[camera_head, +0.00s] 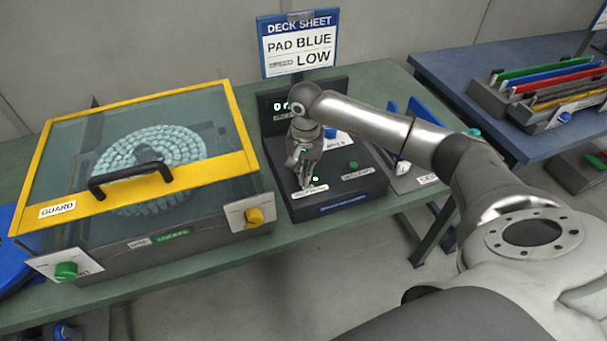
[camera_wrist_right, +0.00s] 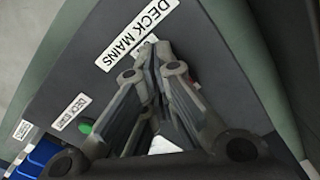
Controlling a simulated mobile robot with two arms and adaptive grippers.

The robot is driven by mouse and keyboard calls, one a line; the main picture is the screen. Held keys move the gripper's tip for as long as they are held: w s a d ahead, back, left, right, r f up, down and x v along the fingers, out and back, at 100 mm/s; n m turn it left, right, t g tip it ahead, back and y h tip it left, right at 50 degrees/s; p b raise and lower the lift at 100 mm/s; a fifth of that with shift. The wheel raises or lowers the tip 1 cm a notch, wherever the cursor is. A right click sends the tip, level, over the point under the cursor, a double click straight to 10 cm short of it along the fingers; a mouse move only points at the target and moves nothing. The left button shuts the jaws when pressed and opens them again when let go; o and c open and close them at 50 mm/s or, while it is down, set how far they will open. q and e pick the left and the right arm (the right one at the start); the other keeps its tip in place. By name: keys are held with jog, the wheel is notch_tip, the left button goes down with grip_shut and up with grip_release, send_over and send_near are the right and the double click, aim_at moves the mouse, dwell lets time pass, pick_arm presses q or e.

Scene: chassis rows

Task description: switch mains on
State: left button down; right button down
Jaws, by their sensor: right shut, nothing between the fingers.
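The dark deck control box (camera_head: 350,188) stands on the green bench in the head view. My right gripper (camera_head: 305,183) is over its front left part, pointing down, fingers shut and empty. In the right wrist view the closed fingertips (camera_wrist_right: 150,50) are close to the "DECK MAINS" label (camera_wrist_right: 135,32). A small pale part shows at the fingertips there; the fingers hide most of the mains switch, so its position and any contact cannot be told. My left gripper is out of view.
A green button (camera_head: 353,164) sits right of the gripper on the box. A yellow-framed guard (camera_head: 190,173) covers a round tray at left. The "PAD BLUE LOW" sign (camera_head: 299,46) stands behind. A blue table (camera_head: 450,62) with coloured bars is at right.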

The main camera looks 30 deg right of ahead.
jog(key=shift+w+r+p, duration=0.1)
jog(key=shift+r+p, duration=0.4)
jog(key=shift+r, duration=0.2)
jog(key=shift+r+p, duration=1.2)
jog(key=shift+r, duration=1.5)
jog(key=shift+f, duration=0.1)
